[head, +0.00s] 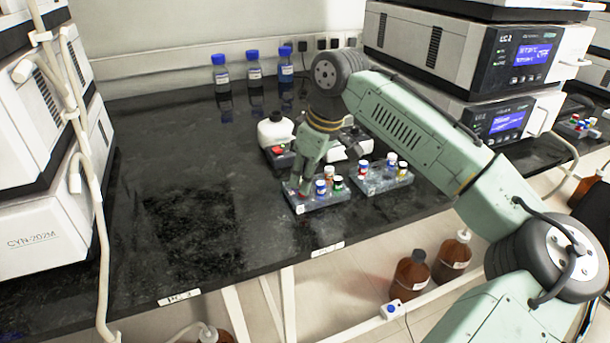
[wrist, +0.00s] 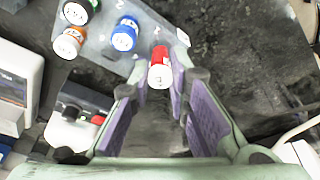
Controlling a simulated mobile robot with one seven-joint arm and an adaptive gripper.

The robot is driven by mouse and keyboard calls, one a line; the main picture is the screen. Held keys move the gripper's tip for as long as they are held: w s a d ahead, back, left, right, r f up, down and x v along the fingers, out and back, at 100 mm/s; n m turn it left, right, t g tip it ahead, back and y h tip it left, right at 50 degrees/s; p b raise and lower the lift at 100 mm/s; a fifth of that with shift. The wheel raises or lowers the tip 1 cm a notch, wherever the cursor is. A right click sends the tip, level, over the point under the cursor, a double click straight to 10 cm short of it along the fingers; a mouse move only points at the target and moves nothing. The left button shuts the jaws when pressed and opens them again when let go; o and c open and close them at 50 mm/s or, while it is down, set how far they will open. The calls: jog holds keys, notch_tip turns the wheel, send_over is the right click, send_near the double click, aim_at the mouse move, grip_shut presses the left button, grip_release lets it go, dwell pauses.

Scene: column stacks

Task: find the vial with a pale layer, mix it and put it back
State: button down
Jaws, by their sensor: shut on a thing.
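My gripper (head: 303,186) points down at the left end of the near vial rack (head: 325,203). In the wrist view my gripper (wrist: 160,68) is shut on a red-capped vial (wrist: 160,75), one finger on each side. The vial is at the rack's corner; I cannot tell whether it is seated or slightly raised. A blue-capped vial (wrist: 125,34), an orange-capped vial (wrist: 69,41) and a green-capped vial (wrist: 80,10) stand in the same rack (wrist: 100,50). Caps hide the contents from above, and no pale layer can be made out.
A second rack (head: 385,184) with several vials stands just to the right. A small white device (head: 275,132) is behind the near rack. Blue-capped bottles (head: 254,77) stand at the back wall. Stacked instruments (head: 455,60) flank the bench. The black bench (head: 190,215) is clear to the left.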

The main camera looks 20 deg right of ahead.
jog(key=shift+f, duration=0.55)
dwell(0.7)
jog(key=shift+f, duration=0.4)
jog(key=shift+f, duration=0.1)
jog(key=c, duration=1.4)
grip_release()
jog(key=shift+c, duration=0.2)
jog(key=o, duration=0.3)
